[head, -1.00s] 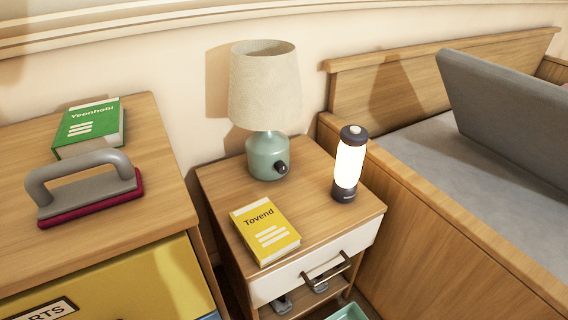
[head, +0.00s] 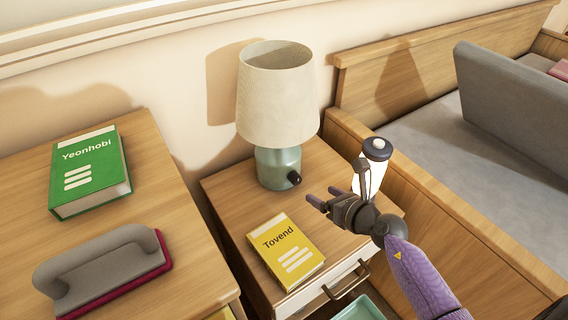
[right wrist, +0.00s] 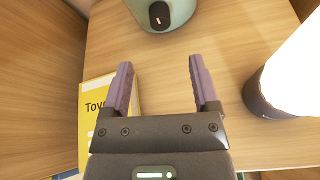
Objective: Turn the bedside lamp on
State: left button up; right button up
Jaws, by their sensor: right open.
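The bedside lamp stands on the nightstand (head: 222,193), with a beige shade (head: 277,95) and a pale green base (head: 275,165). Its shade looks unlit. A dark knob (head: 294,178) sits on the base's front right side; the knob also shows at the top of the right wrist view (right wrist: 159,15). My right gripper (head: 322,197) is open and empty, in front of and to the right of the knob, apart from it. In the right wrist view the two purple fingers (right wrist: 162,82) point toward the lamp base. My left gripper is not in view.
A glowing lantern (head: 369,172) stands close to the right of my gripper, partly hidden by it. A yellow book (head: 286,252) lies at the nightstand's front. A dresser at left holds a green book (head: 90,172) and a grey-handled tool (head: 100,268). A bed is at right.

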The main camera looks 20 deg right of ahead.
aim_at(298, 181)
jog(key=b+x, duration=0.2)
jog(key=x, duration=0.2)
jog(key=b+x, duration=0.3)
jog(key=x, duration=0.2)
jog(key=shift+f+b, duration=0.25)
jog(key=shift+b, duration=0.1)
jog(key=shift+w, duration=0.25)
jog(key=shift+r, duration=0.15)
jog(key=shift+c, duration=0.9)
jog(key=c, duration=0.7)
grip_shut()
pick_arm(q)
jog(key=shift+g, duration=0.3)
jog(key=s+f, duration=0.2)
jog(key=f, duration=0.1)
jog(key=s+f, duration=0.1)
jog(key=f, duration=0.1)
